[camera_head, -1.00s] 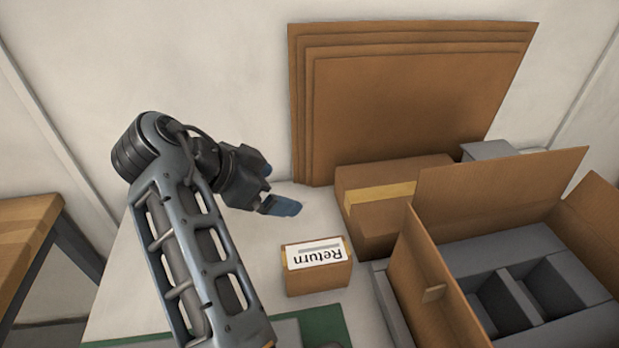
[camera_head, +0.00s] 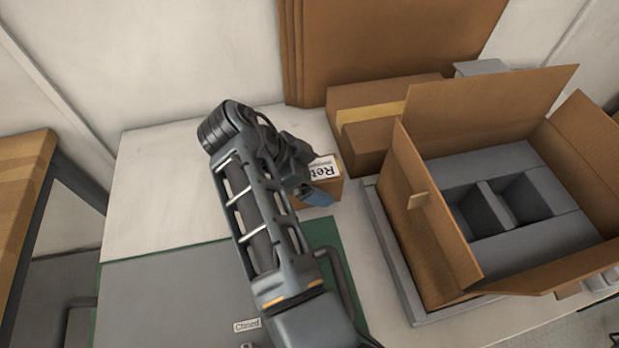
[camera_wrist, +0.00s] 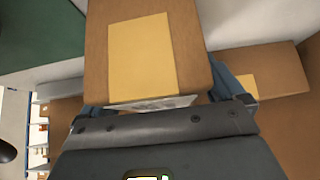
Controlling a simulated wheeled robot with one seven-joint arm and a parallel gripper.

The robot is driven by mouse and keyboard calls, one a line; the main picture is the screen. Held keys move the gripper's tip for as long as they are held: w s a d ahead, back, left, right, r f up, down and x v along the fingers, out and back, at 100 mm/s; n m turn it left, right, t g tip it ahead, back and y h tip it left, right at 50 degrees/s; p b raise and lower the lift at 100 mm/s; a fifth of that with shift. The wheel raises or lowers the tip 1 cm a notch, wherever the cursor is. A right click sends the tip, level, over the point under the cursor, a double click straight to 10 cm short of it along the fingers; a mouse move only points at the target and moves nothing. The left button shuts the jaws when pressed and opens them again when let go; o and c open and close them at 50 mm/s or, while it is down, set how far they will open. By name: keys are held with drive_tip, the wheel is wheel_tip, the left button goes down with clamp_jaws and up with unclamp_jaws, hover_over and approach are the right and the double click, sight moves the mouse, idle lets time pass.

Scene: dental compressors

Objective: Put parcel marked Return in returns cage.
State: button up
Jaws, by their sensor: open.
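The parcel marked Return (camera_head: 328,182) is a small brown box with a white label, standing on the white table. My arm partly covers it in the head view, leaving only "Ret" readable. In the wrist view the parcel (camera_wrist: 150,70) shows a yellow patch on one face and the white label edge-on near my gripper. My gripper (camera_head: 314,194) is open at the parcel, and in the wrist view its blue fingers (camera_wrist: 164,98) show on either side of it. I cannot tell whether they touch it. No returns cage is recognisable in view.
A larger taped box (camera_head: 370,125) lies just behind the parcel. An open carton with grey inserts (camera_head: 430,235) stands to the right. Flat cardboard sheets (camera_head: 390,45) lean on the wall. A grey panel on a green mat (camera_head: 170,290) lies in front. The table's left part is clear.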

drive_tip(key=shift+f, duration=0.1)
drive_tip(key=c, duration=1.3)
